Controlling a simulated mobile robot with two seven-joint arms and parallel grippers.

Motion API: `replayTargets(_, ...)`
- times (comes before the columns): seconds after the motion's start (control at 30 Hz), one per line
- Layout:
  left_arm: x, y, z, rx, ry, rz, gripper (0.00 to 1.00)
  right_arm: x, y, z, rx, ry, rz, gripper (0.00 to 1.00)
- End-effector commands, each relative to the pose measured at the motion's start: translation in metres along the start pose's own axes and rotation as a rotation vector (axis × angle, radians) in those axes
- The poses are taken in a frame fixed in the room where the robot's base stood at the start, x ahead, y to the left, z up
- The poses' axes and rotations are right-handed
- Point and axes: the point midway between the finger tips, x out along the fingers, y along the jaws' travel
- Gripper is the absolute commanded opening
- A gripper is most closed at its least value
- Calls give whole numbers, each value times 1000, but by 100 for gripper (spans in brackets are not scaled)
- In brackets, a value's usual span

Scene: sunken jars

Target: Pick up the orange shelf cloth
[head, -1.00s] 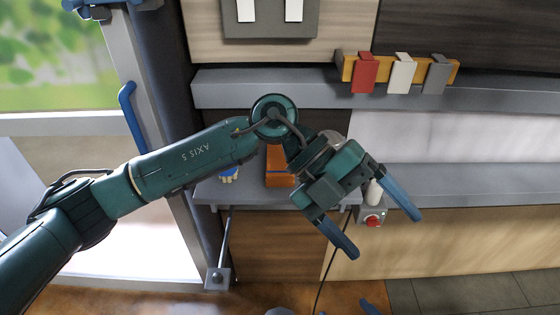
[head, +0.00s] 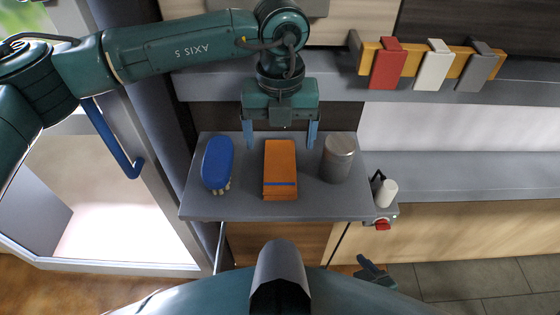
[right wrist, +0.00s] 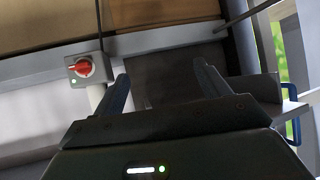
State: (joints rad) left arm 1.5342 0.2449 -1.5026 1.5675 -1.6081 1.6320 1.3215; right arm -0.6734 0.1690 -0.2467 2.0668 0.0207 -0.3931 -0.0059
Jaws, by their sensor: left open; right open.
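The orange shelf cloth (head: 280,168) lies folded on the grey shelf (head: 236,207) in the middle of the head view, with a thin blue stripe across its near part. My left gripper (head: 280,146) is open and points down over the cloth's far end. One finger is on each side of the cloth, with gaps, and nothing is held. How high the fingertips are above the shelf is hard to tell. My right gripper (right wrist: 160,72) is open and empty in its wrist view. Part of it shows low in the head view (head: 373,271), away from the cloth.
A blue brush (head: 217,162) lies left of the cloth, and a grey lidded jar (head: 337,158) stands to its right. A white bottle (head: 386,193) and a red switch (head: 382,224) are beyond the shelf's right end. Red, white and grey cloths (head: 389,66) hang on a wooden rail.

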Motion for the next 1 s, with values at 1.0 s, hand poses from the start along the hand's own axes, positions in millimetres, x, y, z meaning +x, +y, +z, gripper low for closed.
replayTargets(1.0,80,0,3,2,1,-2,79,-3,10,-2,20,-38,35,75)
